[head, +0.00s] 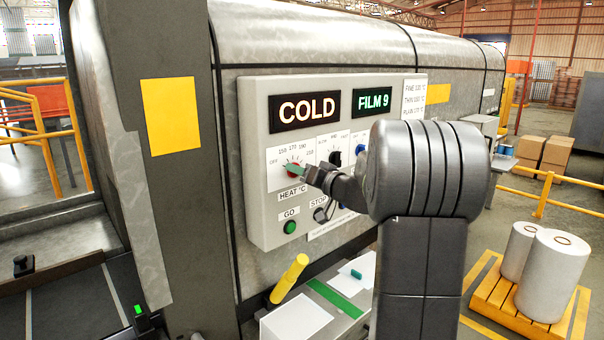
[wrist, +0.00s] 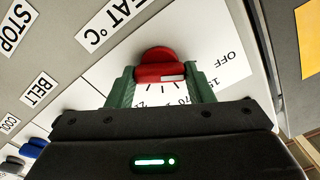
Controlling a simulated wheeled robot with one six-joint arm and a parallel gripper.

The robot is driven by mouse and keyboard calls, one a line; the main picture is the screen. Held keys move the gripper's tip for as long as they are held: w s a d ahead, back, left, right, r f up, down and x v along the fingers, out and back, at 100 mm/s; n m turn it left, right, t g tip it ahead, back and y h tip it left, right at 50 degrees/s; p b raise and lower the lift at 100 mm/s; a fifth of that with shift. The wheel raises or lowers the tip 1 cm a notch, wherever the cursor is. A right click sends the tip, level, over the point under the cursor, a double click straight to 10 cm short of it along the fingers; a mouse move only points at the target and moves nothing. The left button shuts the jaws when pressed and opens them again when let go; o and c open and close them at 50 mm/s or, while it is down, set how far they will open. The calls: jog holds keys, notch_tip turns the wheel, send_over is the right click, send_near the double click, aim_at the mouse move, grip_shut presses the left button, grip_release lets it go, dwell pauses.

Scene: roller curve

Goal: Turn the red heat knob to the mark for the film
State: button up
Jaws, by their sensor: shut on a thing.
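The red heat knob (head: 293,169) sits on a white dial on the control panel (head: 256,150), above the HEAT °C label. In the wrist view the red knob (wrist: 157,65) is between the two green fingers of my gripper (wrist: 160,76), which is shut on it. A white mark on the knob's bar lies toward the OFF side of the dial. The dial reads OFF, 150, 170, 190, 210. The left display (head: 304,107) reads COLD. The right display (head: 373,102) reads FILM 9. The sign (head: 414,97) lists film temperatures in tiny print.
A black knob (head: 334,156) and a blue knob (head: 361,152) sit right of the heat dial, partly behind my arm. A green GO button (head: 290,227) is below. A yellow handle (head: 289,279) sticks up under the panel. White rolls (head: 552,275) stand on a yellow pallet at right.

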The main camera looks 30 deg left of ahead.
jog(key=shift+f+m+b, duration=0.1)
jog(key=shift+m+b, duration=0.2)
jog(key=shift+b, duration=0.05)
jog(key=m+b, duration=0.4)
jog(key=m, duration=1.2)
jog(key=shift+m+b, duration=0.3)
jog(key=shift+m, duration=0.4)
jog(key=shift+f, duration=0.1)
jog(key=o, duration=1)
jog(key=shift+w, duration=0.1)
jog(key=shift+d, duration=0.15)
